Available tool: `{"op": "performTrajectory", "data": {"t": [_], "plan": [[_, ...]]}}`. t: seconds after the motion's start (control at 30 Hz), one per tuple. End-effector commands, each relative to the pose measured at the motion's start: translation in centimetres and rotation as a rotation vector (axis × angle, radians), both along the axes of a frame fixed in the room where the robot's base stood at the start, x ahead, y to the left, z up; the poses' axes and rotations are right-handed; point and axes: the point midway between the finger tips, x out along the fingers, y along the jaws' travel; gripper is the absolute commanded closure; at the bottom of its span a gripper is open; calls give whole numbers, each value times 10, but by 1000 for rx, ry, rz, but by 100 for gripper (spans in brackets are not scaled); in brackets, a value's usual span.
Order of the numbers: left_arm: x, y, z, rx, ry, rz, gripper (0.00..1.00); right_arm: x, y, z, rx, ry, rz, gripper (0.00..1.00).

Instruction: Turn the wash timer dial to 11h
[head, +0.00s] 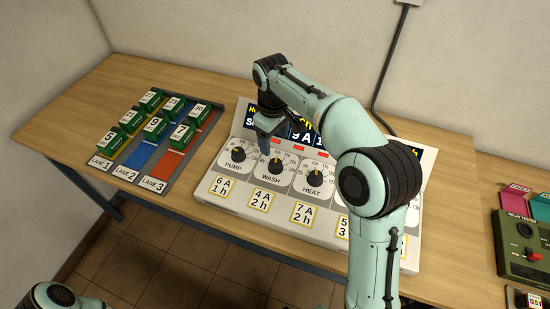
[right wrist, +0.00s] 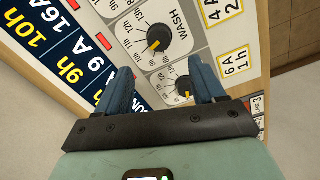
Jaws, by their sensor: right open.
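The wash dial (head: 275,165) is a black knob with a yellow pointer mark, above the label WASH on the white control panel (head: 232,204). In the right wrist view the wash dial (right wrist: 154,40) lies just beyond my fingertips, with hour marks around it. Its yellow mark points toward the lower left there; I cannot tell the exact hour. My right gripper (head: 267,138) is open and empty over the panel, just above the wash dial in the head view and apart from it. In the right wrist view its two blue fingers (right wrist: 162,76) are spread. My left gripper is out of view.
The pump dial (head: 238,154) and heat dial (head: 314,178) flank the wash dial. A partly hidden display (head: 302,134) stands behind. A rack (head: 137,175) with several green blocks is at left, a green relay tester (head: 525,250) at right. Bare wood lies between panel and rack.

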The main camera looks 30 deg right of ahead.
Motion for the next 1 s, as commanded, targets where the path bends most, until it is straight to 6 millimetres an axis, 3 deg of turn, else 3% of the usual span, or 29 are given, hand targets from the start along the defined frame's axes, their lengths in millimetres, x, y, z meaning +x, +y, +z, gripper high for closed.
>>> {"op": "performTrajectory", "data": {"t": [0.1, 0.4, 0.6, 0.9, 0.93, 1.0], "plan": [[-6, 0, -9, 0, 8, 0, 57, -2, -1, -32, 0, 9, -1, 31], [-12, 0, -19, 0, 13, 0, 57, 0, -3, -86, -1, 5, -1, 31], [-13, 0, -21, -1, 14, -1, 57, 1, -3, -102, -1, 2, -2, 31], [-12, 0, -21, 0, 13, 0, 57, 1, -3, -104, 0, 1, -1, 31], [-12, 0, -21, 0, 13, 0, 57, 1, -3, -104, 0, 1, -1, 35], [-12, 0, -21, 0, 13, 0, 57, 1, -3, -104, 0, 1, -1, 57]]}}
